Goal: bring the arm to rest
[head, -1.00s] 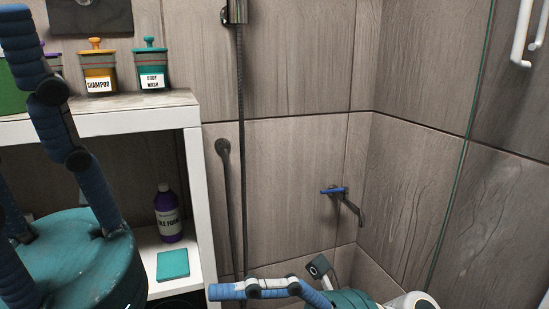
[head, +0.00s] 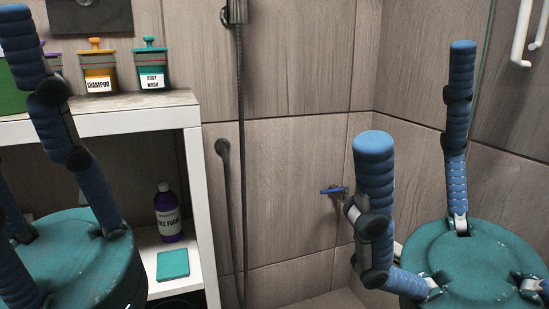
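My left gripper (head: 62,130) fills the left edge of the head view, with a teal palm and blue jointed fingers. Its fingers are spread apart and it appears empty, in front of the white shelf. My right gripper (head: 415,95) is at the lower right, raised with its teal palm low and blue fingers pointing up. Its fingers stand wide apart with nothing between them. The outer parts of both grippers are cut off by the frame.
A white shelf unit (head: 150,118) holds a shampoo jar (head: 98,68) and a body wash jar (head: 151,66) on top. A purple bottle (head: 167,215) and a teal block (head: 173,264) sit lower. A shower hose (head: 240,150) and a blue-handled tap (head: 333,190) are on the tiled wall.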

